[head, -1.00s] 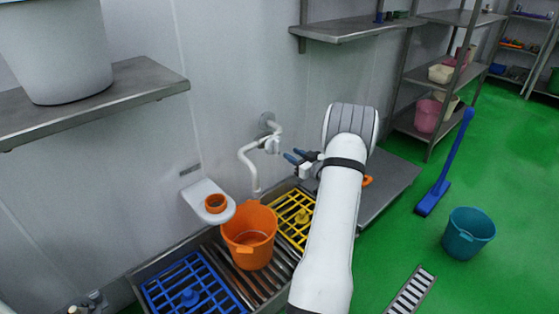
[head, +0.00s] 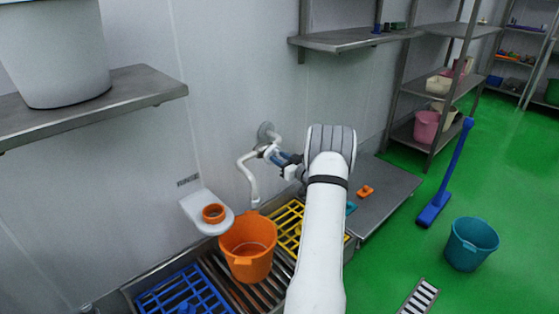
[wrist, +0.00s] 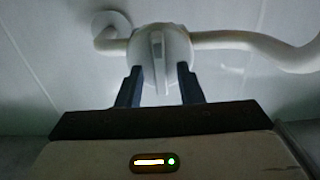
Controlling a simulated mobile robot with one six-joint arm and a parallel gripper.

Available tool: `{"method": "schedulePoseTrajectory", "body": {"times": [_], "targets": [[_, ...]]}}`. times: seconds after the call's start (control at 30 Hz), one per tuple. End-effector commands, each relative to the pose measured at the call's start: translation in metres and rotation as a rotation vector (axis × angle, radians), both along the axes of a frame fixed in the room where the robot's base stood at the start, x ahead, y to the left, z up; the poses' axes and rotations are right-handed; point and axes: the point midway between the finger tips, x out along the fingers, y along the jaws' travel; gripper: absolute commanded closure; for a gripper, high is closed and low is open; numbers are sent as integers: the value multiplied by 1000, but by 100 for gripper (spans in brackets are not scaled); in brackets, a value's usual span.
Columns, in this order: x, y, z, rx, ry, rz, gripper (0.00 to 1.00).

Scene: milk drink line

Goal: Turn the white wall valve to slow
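The white wall valve (head: 266,150) sits on a white bent pipe (head: 247,172) on the grey wall. In the wrist view the round valve body (wrist: 178,43) has a narrow raised handle (wrist: 158,68), which runs up and down in the picture. My gripper (wrist: 160,72) is open at the valve. Its dark blue fingers show on either side of the handle, with a gap on each side. In the head view my gripper (head: 277,157) reaches the valve from the right. I see no marking for slow in either view.
An orange bucket (head: 248,262) stands on the metal grating below the pipe, beside blue (head: 190,290) and yellow (head: 287,222) racks. A wall bracket (head: 193,206) holds an orange ring. A shelf (head: 150,90) juts out at left. A steel table (head: 385,195) stands right of my arm.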

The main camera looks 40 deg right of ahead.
Motion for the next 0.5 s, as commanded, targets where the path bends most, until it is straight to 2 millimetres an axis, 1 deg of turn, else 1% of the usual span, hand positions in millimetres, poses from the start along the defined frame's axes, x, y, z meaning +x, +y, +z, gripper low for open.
{"method": "schedulePoseTrajectory", "body": {"times": [0.03,0.07,0.4,0.5], "targets": [[0,0,0,0,0,0,70],[0,0,0,0,0,0,73],[0,1,0,0,0,1,100],[0,1,0,0,0,1,100]]}}
